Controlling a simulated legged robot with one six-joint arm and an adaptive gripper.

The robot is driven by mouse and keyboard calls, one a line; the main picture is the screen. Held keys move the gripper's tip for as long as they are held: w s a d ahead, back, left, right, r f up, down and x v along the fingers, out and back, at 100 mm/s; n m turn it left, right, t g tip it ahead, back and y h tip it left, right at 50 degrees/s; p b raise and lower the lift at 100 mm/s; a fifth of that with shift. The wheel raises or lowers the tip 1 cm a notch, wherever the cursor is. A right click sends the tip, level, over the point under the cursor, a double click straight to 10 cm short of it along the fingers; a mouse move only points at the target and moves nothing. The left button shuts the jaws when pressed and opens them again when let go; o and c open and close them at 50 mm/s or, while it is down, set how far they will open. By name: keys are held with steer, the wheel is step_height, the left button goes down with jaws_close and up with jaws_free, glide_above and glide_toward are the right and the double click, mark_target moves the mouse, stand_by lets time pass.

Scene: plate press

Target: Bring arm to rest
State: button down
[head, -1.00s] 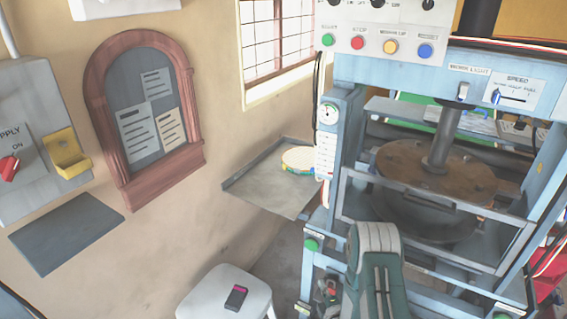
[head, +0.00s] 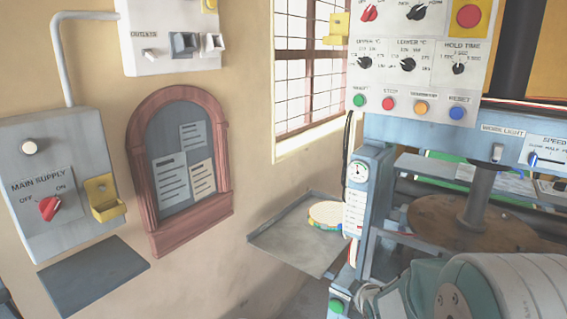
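My arm shows at the bottom right of the head view, its grey-green links close to the camera and in front of the lower part of the press. My gripper is outside the picture, so its fingers and anything in them cannot be seen. The blue plate press (head: 375,150) stands on the right, with a control panel (head: 415,85) of knobs and coloured buttons. Its round brown plate (head: 440,215) is partly hidden behind my arm.
A grey side tray (head: 290,250) holds a round, colourful-rimmed object (head: 326,214). On the left wall are a main supply box (head: 50,170), a yellow holder (head: 104,197), a grey shelf (head: 95,275) and an arched notice board (head: 180,170). An outlets box (head: 170,40) hangs above.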

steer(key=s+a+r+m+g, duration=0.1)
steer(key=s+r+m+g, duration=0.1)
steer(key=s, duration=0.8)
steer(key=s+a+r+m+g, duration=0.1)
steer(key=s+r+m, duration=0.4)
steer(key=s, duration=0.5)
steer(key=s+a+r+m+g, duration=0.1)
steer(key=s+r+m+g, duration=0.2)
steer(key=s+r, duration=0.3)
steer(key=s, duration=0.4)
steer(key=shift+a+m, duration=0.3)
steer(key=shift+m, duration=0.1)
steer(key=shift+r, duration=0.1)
